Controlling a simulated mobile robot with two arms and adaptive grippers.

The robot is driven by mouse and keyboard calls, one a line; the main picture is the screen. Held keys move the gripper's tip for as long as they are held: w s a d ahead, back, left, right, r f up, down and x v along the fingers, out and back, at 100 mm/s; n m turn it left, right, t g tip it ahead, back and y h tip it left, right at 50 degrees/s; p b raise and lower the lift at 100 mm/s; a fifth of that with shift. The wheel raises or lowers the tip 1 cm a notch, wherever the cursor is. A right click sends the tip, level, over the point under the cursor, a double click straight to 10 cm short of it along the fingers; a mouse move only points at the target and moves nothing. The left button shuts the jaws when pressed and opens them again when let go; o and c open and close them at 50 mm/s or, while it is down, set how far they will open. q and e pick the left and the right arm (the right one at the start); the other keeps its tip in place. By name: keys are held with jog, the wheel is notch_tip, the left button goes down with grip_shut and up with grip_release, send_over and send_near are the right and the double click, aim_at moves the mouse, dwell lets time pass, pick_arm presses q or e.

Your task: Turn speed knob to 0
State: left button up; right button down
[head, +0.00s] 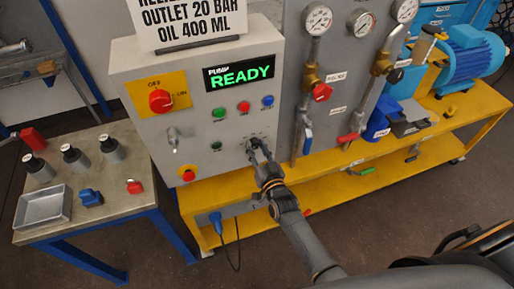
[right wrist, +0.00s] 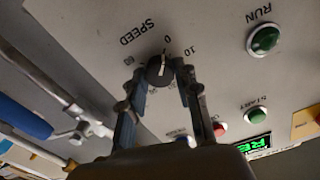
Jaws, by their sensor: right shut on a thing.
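The speed knob (right wrist: 158,70) is a small dark round knob with a light pointer line, on a grey panel. In the right wrist view the pointer lies towards the printed 0, with 10 to its right and the word SPEED at its upper left. My right gripper (right wrist: 161,82) is shut on the knob, one finger on each side. In the head view my right gripper (head: 257,147) reaches the lower right of the pump panel (head: 150,62) and hides the knob there. My left gripper is not in view.
A green READY display (head: 240,72), a red selector switch (head: 160,100) and several buttons are on the panel. Pipes with gauges and a red-handled valve (head: 321,92) stand just right. A side table (head: 120,202) holds bottles and a metal tray (head: 43,207).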

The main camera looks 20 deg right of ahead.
jog(key=c, duration=1)
grip_release()
jog(key=shift+s, duration=0.1)
jog(key=s, duration=1.1)
jog(key=shift+s+d, duration=0.15)
jog(key=shift+s, duration=0.25)
jog(key=shift+f, duration=0.1)
jog(key=s+f+n+g+b, duration=0.1)
jog(key=s+f+g, duration=0.25)
jog(key=f, duration=0.65)
jog(key=s+f+n+g+y+b, duration=0.15)
jog(key=s+f, duration=0.35)
jog(key=f, duration=0.5)
jog(key=s+f+g+b, duration=0.2)
jog(key=s+f+g, duration=0.15)
jog(key=f, duration=0.65)
jog(key=s+d+f+g+b, duration=0.1)
jog(key=s+d+f+g, duration=0.1)
jog(key=s+f, duration=0.4)
jog(key=s+d+f+n+g+h, duration=0.1)
jog(key=s+f, duration=0.4)
jog(key=s, duration=0.7)
jog(key=s+d+f+n+g+h+b, duration=0.1)
jog(key=s+d+f+g, duration=0.2)
jog(key=s, duration=0.6)
notch_tip(320, 180, down, 4)
jog(key=shift+r+g+b, duration=0.15)
jog(key=shift+g+b, duration=0.2)
jog(key=shift+g, duration=0.9)
